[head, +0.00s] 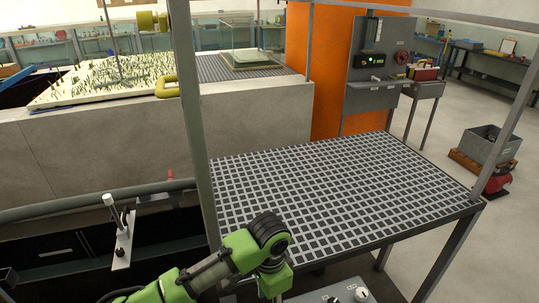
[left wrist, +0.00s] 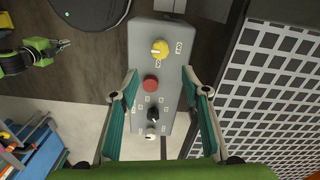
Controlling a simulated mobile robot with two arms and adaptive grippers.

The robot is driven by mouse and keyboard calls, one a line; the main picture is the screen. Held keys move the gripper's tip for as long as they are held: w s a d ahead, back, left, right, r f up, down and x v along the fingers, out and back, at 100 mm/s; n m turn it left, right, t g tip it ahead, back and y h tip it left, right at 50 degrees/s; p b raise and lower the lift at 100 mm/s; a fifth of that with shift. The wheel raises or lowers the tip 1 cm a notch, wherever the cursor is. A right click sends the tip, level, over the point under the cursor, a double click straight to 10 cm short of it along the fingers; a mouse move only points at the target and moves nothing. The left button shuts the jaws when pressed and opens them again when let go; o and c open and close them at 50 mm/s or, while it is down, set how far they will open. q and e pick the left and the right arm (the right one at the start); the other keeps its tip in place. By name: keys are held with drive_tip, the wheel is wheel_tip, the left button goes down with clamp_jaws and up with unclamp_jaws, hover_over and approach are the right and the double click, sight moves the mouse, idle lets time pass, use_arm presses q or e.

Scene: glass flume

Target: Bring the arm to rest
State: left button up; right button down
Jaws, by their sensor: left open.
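My left arm comes in from the bottom left of the head view, and its gripper is hidden below the frame's edge. In the left wrist view my left gripper (left wrist: 159,73) is open, its two teal-padded fingers spread apart with nothing between them. Beyond the fingers is a grey control box (left wrist: 144,62) with a yellow knob (left wrist: 159,48), a red button (left wrist: 151,83), a black knob (left wrist: 153,114) and a white knob. The control box also shows at the bottom of the head view (head: 330,293). A green gripper, seemingly my right one (left wrist: 61,46), shows small at upper left.
A grid-topped table (head: 330,195) with metal posts stands beside the box, its top bare. Behind are a concrete flume wall (head: 110,140), an orange panel (head: 335,70) and a grey control cabinet (head: 375,65). A grey crate (head: 490,145) sits at right.

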use_arm(q)
drive_tip(key=s+d+f+n+h, duration=0.2)
drive_tip(key=s+f+n+h, duration=0.15)
drive_tip(key=s, duration=0.45)
drive_tip(key=s+a+n+t+y, duration=0.25)
drive_tip(key=s+a, duration=0.35)
drive_tip(key=a, duration=0.5)
drive_tip(key=s+a+n+t+y, duration=0.1)
drive_tip(key=s+a+n, duration=0.4)
drive_tip(key=a, duration=0.6)
wheel_tip(320, 180, down, 32)
drive_tip(key=s+g+b, duration=0.1)
drive_tip(key=s+b, duration=0.2)
drive_tip(key=b, duration=0.4)
drive_tip(key=s+a+f+b, duration=0.1)
drive_tip(key=s+f+b, duration=0.1)
drive_tip(key=s+f, duration=0.6)
drive_tip(key=s+a+f+m+g+b, duration=0.1)
drive_tip(key=s+a+f+b, duration=0.1)
drive_tip(key=s+f, duration=0.7)
wheel_tip(320, 180, down, 6)
drive_tip(key=shift+a+f+b, duration=0.1)
drive_tip(key=shift+a+b, duration=0.2)
drive_tip(key=shift+b, duration=0.55)
drive_tip(key=shift+g, duration=0.25)
drive_tip(key=c, duration=0.4)
drive_tip(key=shift+s, duration=0.2)
